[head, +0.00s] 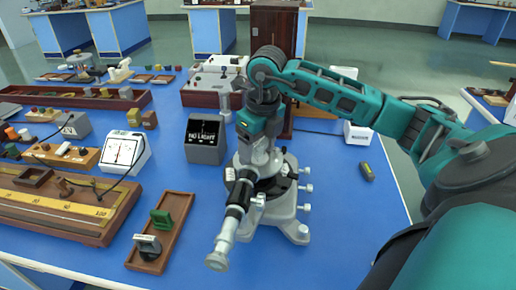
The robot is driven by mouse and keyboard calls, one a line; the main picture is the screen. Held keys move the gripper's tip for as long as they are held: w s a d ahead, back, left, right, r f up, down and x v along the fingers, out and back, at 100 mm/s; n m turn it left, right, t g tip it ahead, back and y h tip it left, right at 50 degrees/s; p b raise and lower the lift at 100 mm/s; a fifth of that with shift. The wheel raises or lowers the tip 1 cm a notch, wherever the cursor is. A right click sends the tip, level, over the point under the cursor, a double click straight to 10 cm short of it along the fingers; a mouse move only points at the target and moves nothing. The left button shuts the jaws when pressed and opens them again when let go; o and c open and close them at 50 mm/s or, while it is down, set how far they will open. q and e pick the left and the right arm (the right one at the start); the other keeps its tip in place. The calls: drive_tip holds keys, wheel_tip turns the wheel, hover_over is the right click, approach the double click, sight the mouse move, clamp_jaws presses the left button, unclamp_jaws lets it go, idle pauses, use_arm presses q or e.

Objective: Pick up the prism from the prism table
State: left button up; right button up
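The spectrometer (286,226) stands on the blue bench, with a grey tripod base and a dark and silver telescope (234,207) pointing toward the lower left. My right arm comes in from the right, and my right gripper (262,158) points down over the middle of the spectrometer, where the prism table is. The gripper and wrist cover that spot, so I cannot make out the prism or the prism table. The fingertips blend into the instrument, and I cannot tell whether they are open or shut. My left gripper is not in view.
A black box lettered "Na light" (206,139) stands left of the spectrometer. A wooden tray (172,243) with small holders lies at front left. Beyond it are a long scale board (55,207) and a white meter (123,152). The bench right of the spectrometer is mostly clear.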

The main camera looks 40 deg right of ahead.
drive_tip(key=c, duration=0.9)
